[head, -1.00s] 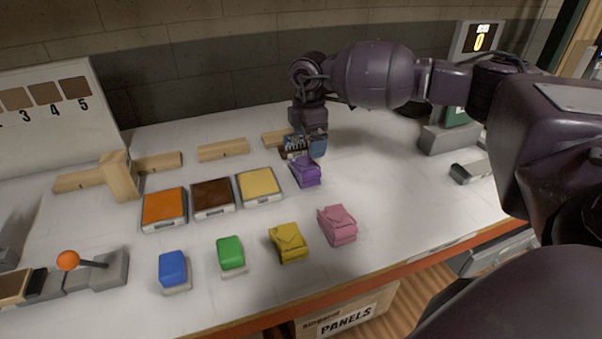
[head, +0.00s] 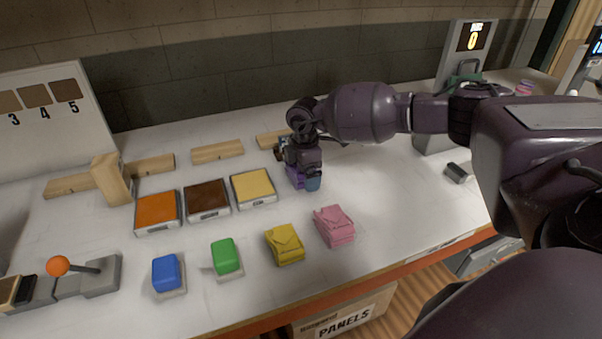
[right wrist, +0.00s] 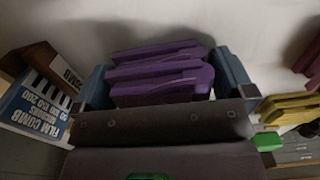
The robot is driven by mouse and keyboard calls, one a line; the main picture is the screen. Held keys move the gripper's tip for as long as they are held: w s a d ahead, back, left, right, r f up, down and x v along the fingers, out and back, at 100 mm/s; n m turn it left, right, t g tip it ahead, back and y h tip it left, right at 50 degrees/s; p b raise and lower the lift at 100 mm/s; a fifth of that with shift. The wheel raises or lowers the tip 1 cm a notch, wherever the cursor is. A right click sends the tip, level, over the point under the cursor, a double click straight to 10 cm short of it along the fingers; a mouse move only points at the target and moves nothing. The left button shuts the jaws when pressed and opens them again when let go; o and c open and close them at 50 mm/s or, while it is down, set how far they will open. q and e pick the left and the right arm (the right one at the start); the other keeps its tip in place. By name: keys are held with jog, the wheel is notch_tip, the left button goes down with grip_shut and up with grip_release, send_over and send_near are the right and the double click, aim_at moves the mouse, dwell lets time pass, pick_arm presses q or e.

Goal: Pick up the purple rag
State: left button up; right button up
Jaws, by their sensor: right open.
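The purple rag (head: 294,177) is a folded stack on the white table, mostly hidden behind my right gripper in the head view. In the right wrist view the purple rag (right wrist: 160,75) shows its folded layers between the two blue-grey fingers. My right gripper (head: 302,181) points down over the rag, with one finger on each side of it. It is open, and the wrist view also shows its spread fingers (right wrist: 165,88). I cannot tell whether either finger touches the rag. My left gripper is not in view.
A film comb box (right wrist: 38,105) lies close to the left finger. A yellow rag (head: 285,244) and a pink rag (head: 333,226) lie nearer the front edge. Orange (head: 158,211), brown (head: 207,199) and tan panels (head: 253,188) are to the left.

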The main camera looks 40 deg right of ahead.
jog(key=c, duration=0.6)
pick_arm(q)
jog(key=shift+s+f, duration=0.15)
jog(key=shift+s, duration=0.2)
pick_arm(e)
jog(key=shift+c, duration=0.2)
jog(key=shift+r, duration=0.15)
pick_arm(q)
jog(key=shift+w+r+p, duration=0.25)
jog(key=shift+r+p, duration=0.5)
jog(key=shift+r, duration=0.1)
pick_arm(e)
notch_tip(320, 180, up, 20)
jog(key=o, duration=0.4)
jog(key=shift+c, duration=1.5)
